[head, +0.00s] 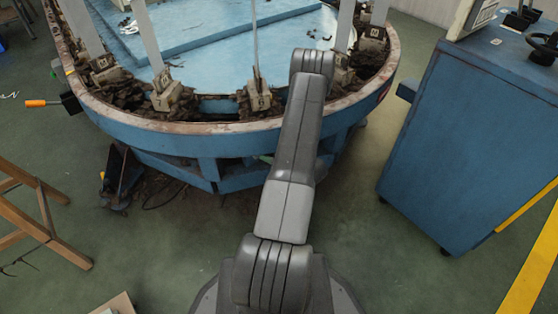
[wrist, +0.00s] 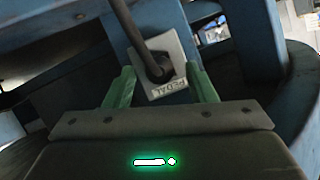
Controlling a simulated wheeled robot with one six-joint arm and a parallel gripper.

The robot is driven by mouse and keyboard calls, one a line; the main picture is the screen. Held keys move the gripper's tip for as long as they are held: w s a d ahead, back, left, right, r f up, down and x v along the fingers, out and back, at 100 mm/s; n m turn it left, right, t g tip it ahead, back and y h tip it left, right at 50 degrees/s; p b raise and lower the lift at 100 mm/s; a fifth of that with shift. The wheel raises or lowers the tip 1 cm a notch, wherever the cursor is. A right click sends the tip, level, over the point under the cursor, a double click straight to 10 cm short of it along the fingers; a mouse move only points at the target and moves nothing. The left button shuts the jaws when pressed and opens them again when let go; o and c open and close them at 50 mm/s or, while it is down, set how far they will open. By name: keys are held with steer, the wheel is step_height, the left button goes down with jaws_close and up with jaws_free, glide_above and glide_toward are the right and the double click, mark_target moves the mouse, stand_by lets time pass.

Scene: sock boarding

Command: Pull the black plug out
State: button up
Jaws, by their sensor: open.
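The black plug (wrist: 158,68) shows in the wrist view, with a thick black cable (wrist: 124,22) running up and left from it. It sits at a small grey plate (wrist: 180,84) marked PEDAL, on the blue machine frame. My gripper (wrist: 160,76) is open, with one green finger to the left of the plug and plate and one to the right. A gap shows on both sides, and I see no contact with the plug. In the head view my arm reaches to the machine's rim, and my gripper and the plug are hidden there.
The round blue machine (head: 225,135) carries several clamps on its rim. A dark pedal (head: 122,178) and a thin cable lie on the floor beneath it. A blue cabinet (head: 455,140) stands right, a wooden trestle (head: 40,215) left. Green floor (head: 150,250) is clear between.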

steer(key=shift+w+a+f, duration=0.1)
steer(key=shift+w+a, duration=0.1)
steer(key=c, duration=1.1)
steer(key=shift+o, duration=0.2)
steer(key=shift+s+d, duration=0.1)
steer(key=shift+s, duration=0.05)
steer(key=shift+s+d, duration=0.65)
steer(key=shift+s, duration=0.2)
steer(key=shift+s+d, duration=0.6)
steer(key=shift+s, duration=0.25)
